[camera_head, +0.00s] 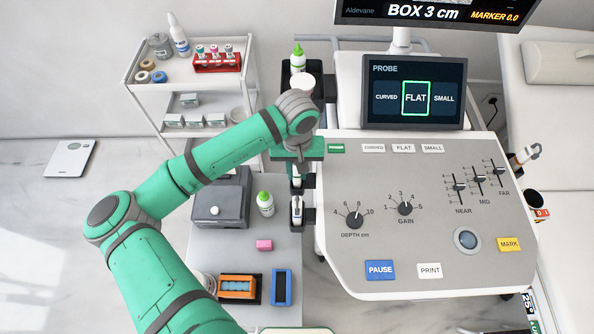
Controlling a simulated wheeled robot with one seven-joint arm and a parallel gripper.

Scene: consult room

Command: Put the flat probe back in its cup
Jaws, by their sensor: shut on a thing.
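My gripper (298,170) points down at the left edge of the ultrasound console, shut on a small white-and-dark probe, apparently the flat probe (297,183). My wrist and the green gripper body hide most of it. It is beside or in a dark cup (309,181) on the console's side; I cannot tell whether it is seated. A second white probe (296,211) stands in the dark holder just below in the picture. The console screen (415,94) shows FLAT framed in green between CURVED and SMALL.
Another probe (524,156) sits at the console's right edge, above a dark round cup (534,199). A shelf trolley (140,75) stands behind.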

